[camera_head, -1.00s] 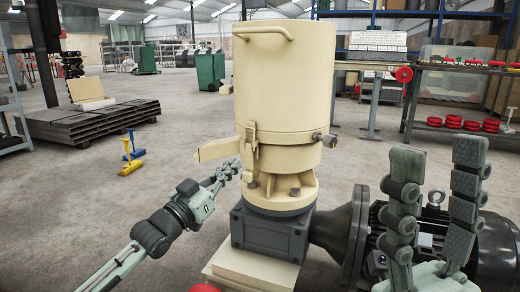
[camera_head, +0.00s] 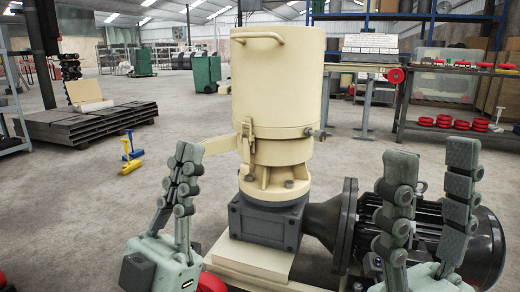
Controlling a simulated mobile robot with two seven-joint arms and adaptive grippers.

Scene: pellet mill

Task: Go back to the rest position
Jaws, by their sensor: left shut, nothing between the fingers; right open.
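My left gripper (camera_head: 186,150) is raised at the lower left, fingers pointing up and closed together with nothing between them. It stands in front of and to the left of the pellet mill (camera_head: 277,90), overlapping the outer part of its chute (camera_head: 218,144) in the view. My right gripper (camera_head: 430,150) is at the lower right, fingers pointing up and spread wide apart, empty. It is in front of the mill's dark motor (camera_head: 478,235) and hides part of it. I cannot tell whether either gripper touches the machine.
The mill's cream base plate (camera_head: 240,262) lies between my grippers. A shelf with red parts (camera_head: 445,122) stands at the back right. Open floor lies to the left.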

